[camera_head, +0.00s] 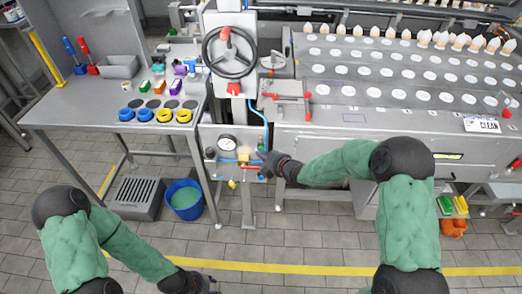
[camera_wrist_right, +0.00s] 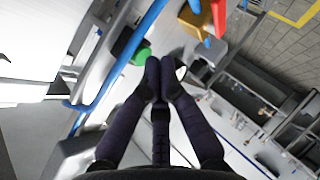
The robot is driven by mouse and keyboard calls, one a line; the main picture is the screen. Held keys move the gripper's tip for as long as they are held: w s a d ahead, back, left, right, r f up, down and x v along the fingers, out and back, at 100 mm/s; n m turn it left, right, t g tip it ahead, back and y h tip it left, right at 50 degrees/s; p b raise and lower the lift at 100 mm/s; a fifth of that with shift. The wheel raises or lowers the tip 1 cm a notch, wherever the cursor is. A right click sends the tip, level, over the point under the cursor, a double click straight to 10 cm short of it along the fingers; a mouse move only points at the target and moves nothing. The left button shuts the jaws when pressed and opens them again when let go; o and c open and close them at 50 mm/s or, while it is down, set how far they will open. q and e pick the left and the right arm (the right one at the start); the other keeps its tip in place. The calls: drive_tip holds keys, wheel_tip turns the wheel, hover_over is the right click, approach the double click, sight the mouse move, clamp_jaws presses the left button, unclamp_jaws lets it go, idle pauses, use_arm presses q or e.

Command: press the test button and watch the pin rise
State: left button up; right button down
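My right gripper (camera_head: 264,160) reaches in from the right to the valve panel below the handwheel. In the right wrist view its dark fingers (camera_wrist_right: 160,72) come together at the tips, with nothing seen between them. A green button (camera_wrist_right: 131,50) shows just beyond and to the left of the fingertips; I cannot tell whether they touch it. The button is hard to make out in the head view. I cannot make out the pin. My left gripper (camera_head: 202,284) is low at the bottom edge, away from the panel, and its fingers are unclear.
The panel holds a gauge (camera_head: 227,143), a yellow block (camera_head: 243,153), a red lever (camera_head: 250,168) and a blue pipe (camera_head: 266,128). The handwheel (camera_head: 229,53) stands above. A blue bucket (camera_head: 184,199) is on the floor left; a long machine (camera_head: 400,105) fills the right.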

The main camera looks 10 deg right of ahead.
drive_tip(key=shift+w+d, duration=0.1)
drive_tip(key=shift+w, duration=0.3)
idle(1.9)
drive_tip(key=shift+s+a+b, duration=0.25)
drive_tip(key=shift+s+b, duration=0.25)
drive_tip(key=shift+s, duration=0.35)
drive_tip(key=s, duration=0.1)
drive_tip(key=s+a+b, duration=0.1)
drive_tip(key=s, duration=0.2)
drive_tip(key=shift+s+a, duration=0.3)
drive_tip(key=shift+s, duration=0.1)
idle(0.6)
